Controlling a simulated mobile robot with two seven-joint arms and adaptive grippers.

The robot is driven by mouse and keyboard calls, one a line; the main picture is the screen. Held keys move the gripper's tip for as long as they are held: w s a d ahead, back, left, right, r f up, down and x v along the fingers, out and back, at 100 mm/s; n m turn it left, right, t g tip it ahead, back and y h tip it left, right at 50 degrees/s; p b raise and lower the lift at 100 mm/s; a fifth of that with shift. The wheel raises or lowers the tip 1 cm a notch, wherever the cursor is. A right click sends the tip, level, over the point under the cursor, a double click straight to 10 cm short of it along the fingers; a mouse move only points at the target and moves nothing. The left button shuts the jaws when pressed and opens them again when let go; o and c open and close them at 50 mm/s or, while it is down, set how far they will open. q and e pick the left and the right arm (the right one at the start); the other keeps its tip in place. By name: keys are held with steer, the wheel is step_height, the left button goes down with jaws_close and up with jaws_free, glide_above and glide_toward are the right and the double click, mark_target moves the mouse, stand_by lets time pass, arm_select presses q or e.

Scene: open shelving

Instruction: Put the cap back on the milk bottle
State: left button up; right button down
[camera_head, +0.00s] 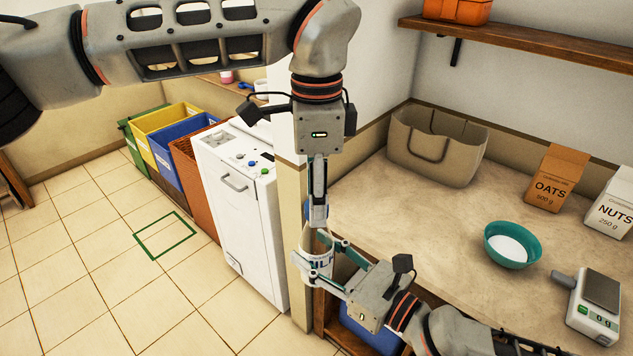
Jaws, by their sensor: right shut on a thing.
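The white milk bottle (319,262) with dark lettering stands about upright, held off the floor near the counter's left edge. My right gripper (318,268) comes in from the lower right and is shut on the bottle, with its fingers on either side. My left gripper (318,210) points straight down just above the bottle's top. Its fingers show edge-on, so their opening cannot be told. A small blue patch (308,209), possibly the cap, shows at its fingertips. The bottle's mouth is hidden, and I cannot tell whether the blue part touches it.
The counter (430,220) holds a beige bag (436,147), an oats box (555,177), a nuts box (611,207), a teal bowl (512,244) and a scale (597,305). A white machine (240,205) and coloured bins (170,135) stand left. The tiled floor at left is free.

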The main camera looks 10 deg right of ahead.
arm_select(q)
steer(key=shift+f, duration=0.1)
jaws_close()
stand_by(0.3)
